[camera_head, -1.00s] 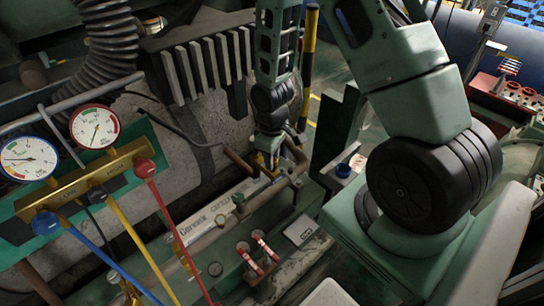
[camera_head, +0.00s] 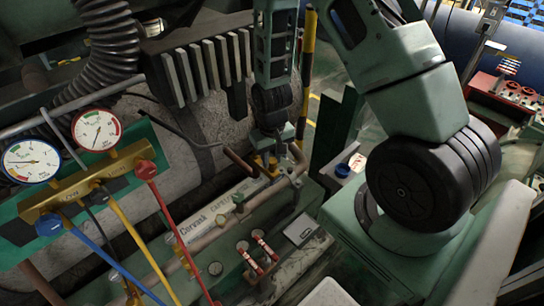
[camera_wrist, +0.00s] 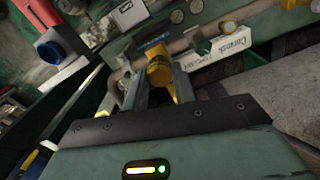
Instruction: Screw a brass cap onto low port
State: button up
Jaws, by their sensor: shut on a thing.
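The cap is at the pipe bend. I cannot tell whether the cap is seated on a port, because the fingers and pipe hide its far end. The low port itself cannot be made out. A fitting with a green top (camera_head: 238,199) stands on the pipe left of my gripper.
A gauge manifold (camera_head: 85,185) with blue, yellow and red hoses is at the left. Red-handled valves (camera_head: 262,250) sit on the green base. A white label plate (camera_head: 212,215) lies along the pipe. A blue-capped item (camera_head: 343,170) stands right of my gripper.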

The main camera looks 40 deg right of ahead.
jog(key=m, duration=0.3)
jog(key=o, duration=1)
jog(key=shift+f, duration=0.1)
notch_tip(320, 180, up, 18)
jog(key=shift+f+p, duration=0.25)
jog(key=shift+p, duration=0.2)
jog(key=s+a+r+n, duration=0.2)
jog(key=s+a+n, duration=0.1)
jog(key=a, duration=0.4)
jog(key=s+a+r+n, duration=0.2)
jog(key=a, duration=0.4)
jog(key=s+a+r+n, duration=0.1)
jog(key=s+a+n, duration=0.1)
jog(key=s+a, duration=0.1)
jog(key=s+a+n, duration=0.3)
jog(key=s, duration=0.2)
jog(key=s+a+r+n, duration=0.1)
jog(key=s+a+n, duration=0.2)
jog(key=s, duration=0.2)
jog(key=shift+a+r+y, duration=0.3)
jog(key=shift+a+r, duration=0.05)
